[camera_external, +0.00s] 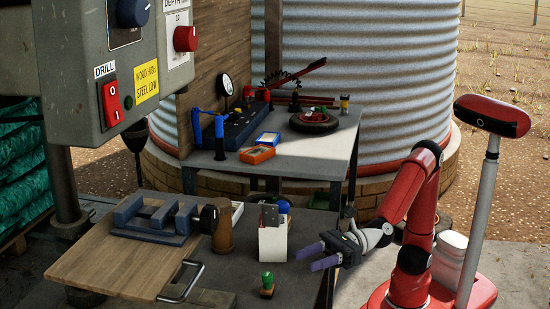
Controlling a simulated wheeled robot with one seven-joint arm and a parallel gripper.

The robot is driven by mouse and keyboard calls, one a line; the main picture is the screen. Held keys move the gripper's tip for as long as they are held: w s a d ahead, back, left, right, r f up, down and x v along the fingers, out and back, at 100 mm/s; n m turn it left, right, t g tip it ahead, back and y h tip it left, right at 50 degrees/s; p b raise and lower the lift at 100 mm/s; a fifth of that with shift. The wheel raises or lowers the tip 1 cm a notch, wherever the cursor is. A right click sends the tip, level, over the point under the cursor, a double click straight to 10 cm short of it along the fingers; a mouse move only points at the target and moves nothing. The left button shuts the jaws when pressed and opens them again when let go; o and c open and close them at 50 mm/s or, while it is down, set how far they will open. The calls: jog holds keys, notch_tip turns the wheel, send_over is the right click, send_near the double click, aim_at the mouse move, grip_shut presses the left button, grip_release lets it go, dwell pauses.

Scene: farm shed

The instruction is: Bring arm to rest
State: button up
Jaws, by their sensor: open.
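My gripper (318,257) is open and empty, with purple fingers pointing left. It is at the right edge of the dark low bench (245,271), to the right of a white holder (272,243). My red arm reaches it from the right, bent at the elbow. I cannot tell how far the fingers are above the bench top.
A green-handled stamp-like object (267,284) stands in front of the white holder. A brown cylinder (223,231) and a blue vise (155,217) on a wooden board (130,264) are to the left. A grey table (275,166) with tools stands behind.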

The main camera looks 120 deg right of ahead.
jog(key=shift+s+d+r+n+y, duration=0.2)
jog(key=shift+s+n+y, duration=0.15)
jog(key=shift+n, duration=0.35)
jog(key=s+d+f+n+g+p, duration=0.2)
jog(key=s+d+f+n+g, duration=0.1)
jog(key=s+n, duration=0.7)
jog(key=s+d+f+n+g+p, duration=0.3)
jog(key=s+d+f+n+g, duration=0.1)
jog(key=s+n, duration=0.7)
jog(key=s+d+f+n+g+p, duration=0.3)
jog(key=s+d+n+g, duration=0.2)
jog(key=s+n, duration=0.5)
jog(key=d+n, duration=0.2)
jog(key=n, duration=0.1)
jog(key=shift+s+f+n, duration=0.25)
jog(key=shift+f+n, duration=0.05)
jog(key=shift+f, duration=0.05)
